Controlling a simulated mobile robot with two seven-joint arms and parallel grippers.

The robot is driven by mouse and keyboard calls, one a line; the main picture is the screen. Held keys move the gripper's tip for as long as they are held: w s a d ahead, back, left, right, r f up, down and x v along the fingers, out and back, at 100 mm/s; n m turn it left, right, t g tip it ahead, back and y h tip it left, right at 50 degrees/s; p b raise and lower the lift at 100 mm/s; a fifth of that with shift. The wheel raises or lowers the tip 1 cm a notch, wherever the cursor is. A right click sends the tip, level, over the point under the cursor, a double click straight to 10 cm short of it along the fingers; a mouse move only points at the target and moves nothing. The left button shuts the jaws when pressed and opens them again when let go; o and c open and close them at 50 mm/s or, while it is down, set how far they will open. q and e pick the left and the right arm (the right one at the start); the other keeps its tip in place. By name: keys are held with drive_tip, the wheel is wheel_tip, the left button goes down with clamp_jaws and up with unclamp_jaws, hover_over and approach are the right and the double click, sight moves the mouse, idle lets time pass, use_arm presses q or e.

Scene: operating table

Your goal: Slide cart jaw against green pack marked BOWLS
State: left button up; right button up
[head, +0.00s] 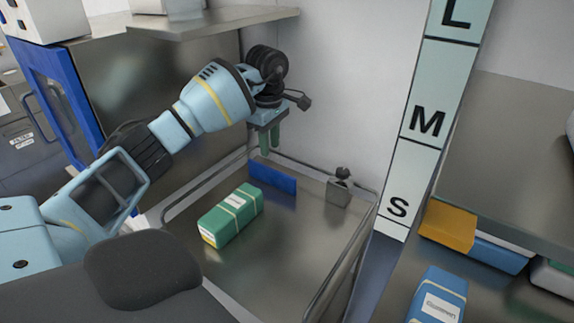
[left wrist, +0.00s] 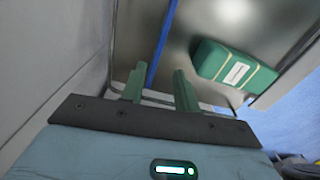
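A green pack (head: 231,214) with pale bands and a white label lies on the steel cart top (head: 270,240); the label is too small to read. A blue upright plate (head: 273,177), perhaps the cart jaw, stands behind it with a gap between. A grey block with a dark knob (head: 339,190) is at the cart's back right. My left gripper (head: 268,138) points down above the plate's left end, green fingers apart and empty. In the left wrist view the blue plate (left wrist: 160,45) runs edge-on beyond the fingers (left wrist: 158,88), and the green pack (left wrist: 235,70) lies right. My right gripper is out of view.
A thin rail (head: 325,170) edges the cart. A white wall stands close behind my left gripper, with a steel shelf (head: 210,22) above. A size strip (head: 415,150) marked L, M, S stands right, beside shelving with an orange pack (head: 447,225) and a blue pack (head: 438,297).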

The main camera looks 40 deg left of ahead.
sight(270, 169)
use_arm(q)
drive_tip(key=shift+w+a+r+m, duration=0.1)
drive_tip(key=shift+w+a+m, duration=0.1)
drive_tip(key=shift+m, duration=0.2)
drive_tip(key=shift+s, duration=0.1)
wheel_tip(270, 169, down, 8)
drive_tip(key=shift+r, duration=0.15)
idle(0.3)
clamp_jaws()
